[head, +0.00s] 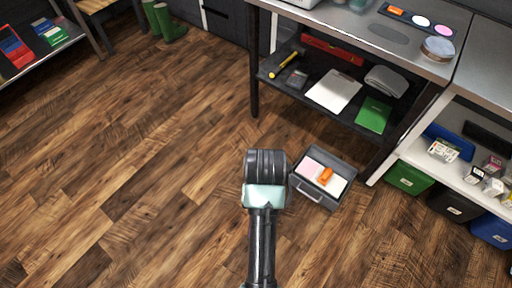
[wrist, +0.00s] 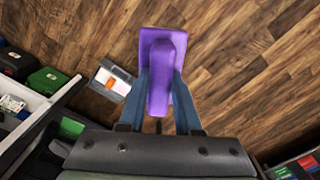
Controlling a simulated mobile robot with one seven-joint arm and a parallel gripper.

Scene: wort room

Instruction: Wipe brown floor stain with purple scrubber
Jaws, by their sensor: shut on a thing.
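My gripper (wrist: 162,80) is shut on the purple scrubber (wrist: 162,46) in the wrist view. Its two blue-grey fingers press on both sides of the scrubber's raised handle, and the wider purple base shows beyond the fingertips. The scrubber is over the brown wood-plank floor (wrist: 240,60); I cannot tell how high. In the head view my arm hides the fingers and the scrubber. I cannot pick out the brown stain from the dark wood grain in either view.
An open grey case (head: 319,199) with an orange item (head: 325,175) lies on the floor right of my arm. A metal workbench (head: 405,45) with a loaded lower shelf stands beyond. Green boots (head: 165,22) stand at the back. The floor at left (head: 120,170) is clear.

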